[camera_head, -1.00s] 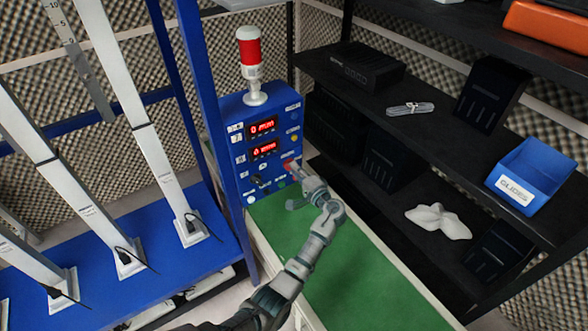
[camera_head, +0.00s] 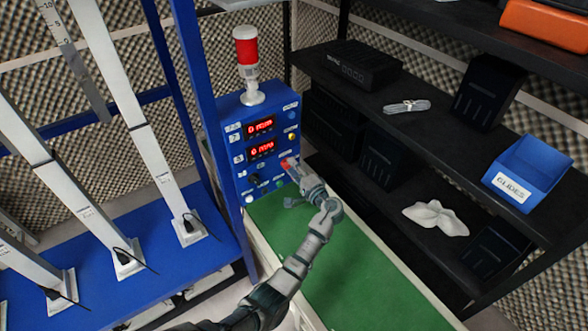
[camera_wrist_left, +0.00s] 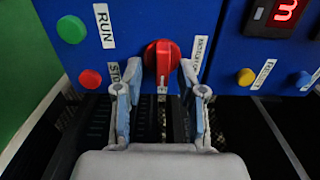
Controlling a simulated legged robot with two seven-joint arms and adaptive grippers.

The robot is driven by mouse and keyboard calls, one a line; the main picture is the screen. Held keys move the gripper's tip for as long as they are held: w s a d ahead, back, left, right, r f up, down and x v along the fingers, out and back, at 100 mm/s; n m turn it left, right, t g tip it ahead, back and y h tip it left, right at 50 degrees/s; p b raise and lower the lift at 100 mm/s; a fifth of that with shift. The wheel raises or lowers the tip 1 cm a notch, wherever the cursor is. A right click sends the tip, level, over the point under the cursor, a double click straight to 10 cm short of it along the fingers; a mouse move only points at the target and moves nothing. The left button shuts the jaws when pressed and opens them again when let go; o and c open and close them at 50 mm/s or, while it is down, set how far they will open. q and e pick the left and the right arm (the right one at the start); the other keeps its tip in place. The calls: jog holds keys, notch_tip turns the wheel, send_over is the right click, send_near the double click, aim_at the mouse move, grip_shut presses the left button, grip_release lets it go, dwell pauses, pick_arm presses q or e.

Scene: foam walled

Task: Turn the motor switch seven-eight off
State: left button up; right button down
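The blue control panel (camera_head: 229,160) stands at the far end of the green bench. In the left wrist view a red rotary switch (camera_wrist_left: 163,55) sits on the panel (camera_wrist_left: 215,80), with its grip pointing down in that picture. A white label beside it is hard to read. My left gripper (camera_wrist_left: 160,100) is open, its two fingers apart on either side of the switch's lower end; contact is not clear. In the head view my left gripper (camera_head: 295,177) is close to the panel and partly hides its right side; a bit of the red switch (camera_head: 285,163) shows. My right gripper is not in view.
Green RUN (camera_wrist_left: 71,29) and red STOP (camera_wrist_left: 90,79) buttons sit left of the switch, a yellow button (camera_wrist_left: 246,77) right. A red signal lamp (camera_head: 247,50) tops the panel. A black shelf (camera_head: 440,130) stands right, a blue post (camera_head: 205,120) left.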

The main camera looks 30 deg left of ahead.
pick_arm(q)
jog(key=v, duration=1.2)
jog(key=shift+w+f, duration=0.1)
